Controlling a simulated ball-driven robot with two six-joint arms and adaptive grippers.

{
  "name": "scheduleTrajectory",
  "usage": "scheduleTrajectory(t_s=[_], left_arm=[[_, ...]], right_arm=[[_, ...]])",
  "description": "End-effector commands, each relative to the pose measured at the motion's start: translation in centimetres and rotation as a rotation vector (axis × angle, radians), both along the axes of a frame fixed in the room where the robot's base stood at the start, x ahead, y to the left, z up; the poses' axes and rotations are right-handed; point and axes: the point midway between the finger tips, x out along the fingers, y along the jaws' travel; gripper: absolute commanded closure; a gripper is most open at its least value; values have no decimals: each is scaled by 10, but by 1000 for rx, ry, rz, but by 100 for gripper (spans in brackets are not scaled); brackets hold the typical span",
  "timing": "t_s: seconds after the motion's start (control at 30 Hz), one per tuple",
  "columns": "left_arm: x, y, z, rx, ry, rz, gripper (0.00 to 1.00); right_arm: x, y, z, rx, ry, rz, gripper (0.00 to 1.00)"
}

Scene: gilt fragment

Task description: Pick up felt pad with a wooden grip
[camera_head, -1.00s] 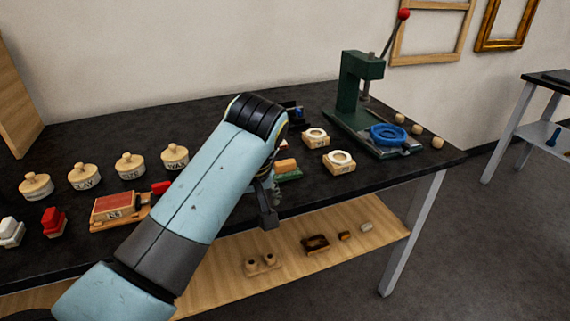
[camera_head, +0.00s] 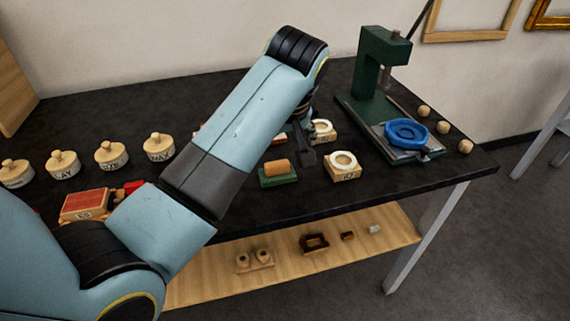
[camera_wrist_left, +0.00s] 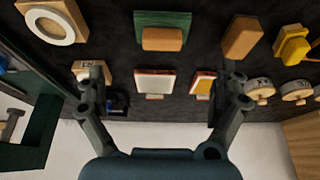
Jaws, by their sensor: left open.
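The felt pad (camera_head: 279,178) is a green slab with a rounded wooden grip (camera_head: 278,167) on top. It lies flat on the dark bench, just left of and nearer than my left gripper (camera_head: 306,156). In the left wrist view the pad (camera_wrist_left: 176,18) is at the top centre, its wooden grip (camera_wrist_left: 163,39) facing the camera. My left gripper (camera_wrist_left: 160,82) has its two fingers wide apart with nothing held between them. The pad lies beyond the fingertips, apart from them. My forearm covers part of the bench. My right gripper is not seen.
Ring-topped wooden blocks (camera_head: 343,166) stand just right of the pad. A green press (camera_head: 371,80) with a blue ring (camera_head: 406,133) is at the right. Lidded jars (camera_head: 110,155) and a red-topped block (camera_head: 84,205) are at the left. A lower shelf (camera_head: 285,262) holds small items.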

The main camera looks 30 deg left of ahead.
Motion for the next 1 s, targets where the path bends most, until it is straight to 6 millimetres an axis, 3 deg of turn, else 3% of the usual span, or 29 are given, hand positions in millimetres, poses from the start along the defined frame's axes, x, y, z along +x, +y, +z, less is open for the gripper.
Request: scheduleTrajectory(t_s=[0.1,0.3,0.63,0.9,1.0], left_arm=[[4,7,-20,3,3,1,0],[9,11,-37,0,0,1,0],[16,20,-81,0,2,1,0],[18,21,-85,-1,-1,1,0],[18,21,-85,-1,-1,1,10]], right_arm=[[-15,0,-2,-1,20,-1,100],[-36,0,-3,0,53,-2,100],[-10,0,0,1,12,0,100],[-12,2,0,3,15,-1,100],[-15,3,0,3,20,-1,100]])
